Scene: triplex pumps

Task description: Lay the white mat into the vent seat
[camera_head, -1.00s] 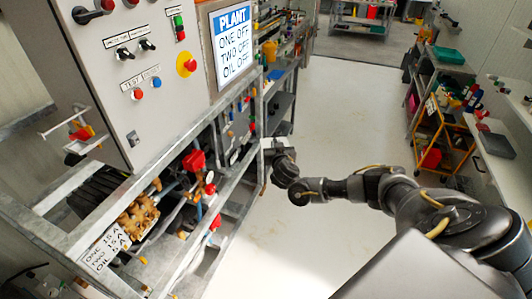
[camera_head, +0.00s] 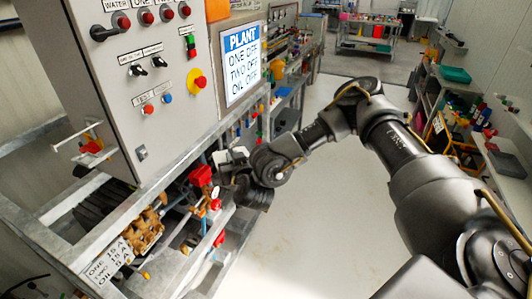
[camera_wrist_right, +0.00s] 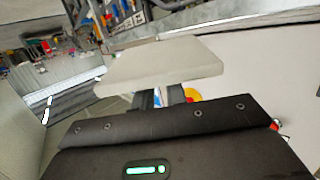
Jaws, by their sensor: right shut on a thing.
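The white mat (camera_wrist_right: 160,62) is a flat, pale slab in the right wrist view. My right gripper (camera_wrist_right: 161,97) is shut on its near edge and holds it out in front, clear of the gripper body. In the head view a small pale piece of the mat (camera_head: 238,154) shows beside my right gripper (camera_head: 229,168), next to the frame below the control cabinet. The dark wrist hides much of the gripper there. I cannot make out the vent seat in either view. My left gripper is not in view.
The grey control cabinet (camera_head: 160,85) and the PLANT sign (camera_head: 242,60) stand above the metal frame. The white floor (camera_head: 325,230) is open; shelves line the right wall.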

